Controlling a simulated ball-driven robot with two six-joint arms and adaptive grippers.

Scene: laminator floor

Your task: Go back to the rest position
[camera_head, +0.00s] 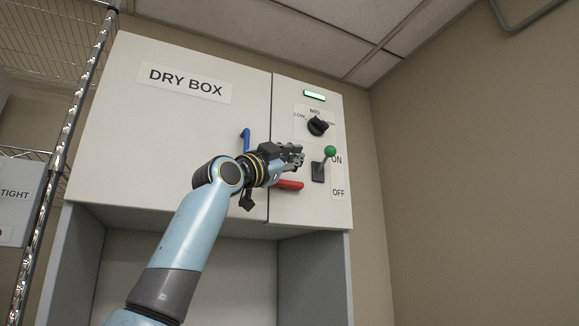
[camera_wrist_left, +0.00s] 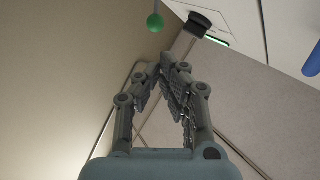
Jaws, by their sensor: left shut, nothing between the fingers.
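My left arm reaches up from below in the head view, and its left gripper (camera_head: 296,155) is in front of the dry box panel, left of the green-knobbed lever (camera_head: 328,152). The gripper is shut with nothing between its fingers. In the left wrist view the fingertips (camera_wrist_left: 174,62) meet at the middle, and the green knob (camera_wrist_left: 155,22) shows beyond them, apart from them. The lever points up towards the ON label. My right gripper is in neither view.
A wire shelf rack (camera_head: 62,150) stands at the left. Open space lies right of the cabinet, before the wall (camera_head: 470,180).

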